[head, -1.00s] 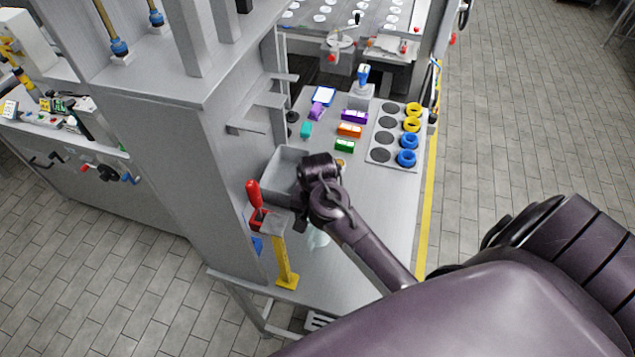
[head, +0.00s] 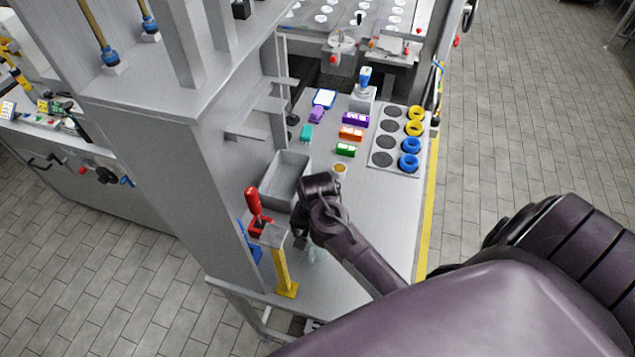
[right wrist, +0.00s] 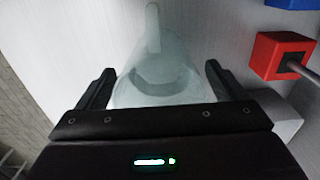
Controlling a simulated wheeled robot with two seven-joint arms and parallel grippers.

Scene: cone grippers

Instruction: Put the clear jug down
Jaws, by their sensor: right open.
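The clear jug (right wrist: 150,75) stands on the grey worktop in the right wrist view, seen from above with its handle pointing to the top of the picture. My right gripper (right wrist: 157,85) is open, with one finger on either side of the jug; gaps show between the fingers and its wall. In the head view the jug (head: 313,252) is a faint pale shape, partly hidden by my right gripper and arm. My left gripper is in neither view.
A grey bin (head: 287,180) stands just beyond my right gripper. A small amber-filled cup (head: 340,169) stands beyond my forearm. Worktop right of the arm is clear.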

